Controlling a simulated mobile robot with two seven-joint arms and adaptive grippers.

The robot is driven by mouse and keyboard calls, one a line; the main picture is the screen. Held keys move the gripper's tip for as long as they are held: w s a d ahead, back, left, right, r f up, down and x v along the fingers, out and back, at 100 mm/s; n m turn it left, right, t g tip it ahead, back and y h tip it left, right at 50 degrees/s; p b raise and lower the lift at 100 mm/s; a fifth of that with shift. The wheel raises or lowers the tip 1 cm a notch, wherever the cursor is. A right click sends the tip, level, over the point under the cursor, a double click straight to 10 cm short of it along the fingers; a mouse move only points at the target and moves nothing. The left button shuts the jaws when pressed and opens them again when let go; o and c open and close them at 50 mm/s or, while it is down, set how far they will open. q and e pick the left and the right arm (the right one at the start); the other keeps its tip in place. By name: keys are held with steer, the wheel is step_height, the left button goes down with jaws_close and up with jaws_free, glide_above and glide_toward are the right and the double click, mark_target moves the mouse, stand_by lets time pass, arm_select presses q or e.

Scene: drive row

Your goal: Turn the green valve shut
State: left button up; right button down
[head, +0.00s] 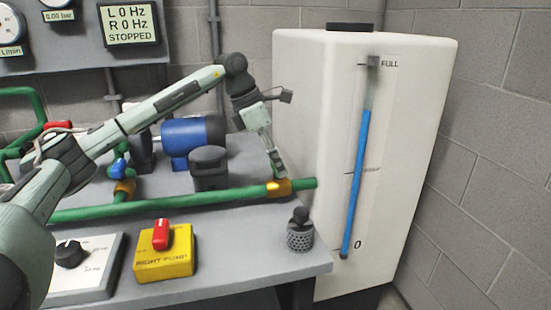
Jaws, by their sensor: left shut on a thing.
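A brass valve body (279,187) sits near the right end of the green pipe (200,199), just before the white tank. My left gripper (280,172) reaches down from above and is shut at the top of this valve. The fingers hide the handle, so its colour and angle cannot be made out. I take this as the green valve, from its place on the green pipe. My right gripper is not in view.
A white tank (300,120) with a blue level tube (357,170) stands right. The display (130,23) reads 0 Hz, stopped. A blue-handled valve (121,168), blue motor (190,138), yellow switch box (165,262), dial box (85,275) and perforated cylinder (300,237) are on the bench.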

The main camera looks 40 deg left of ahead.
arm_select(q)
steer(key=o, duration=1.2)
steer(key=shift+c, duration=0.2)
steer(key=v, duration=1.2)
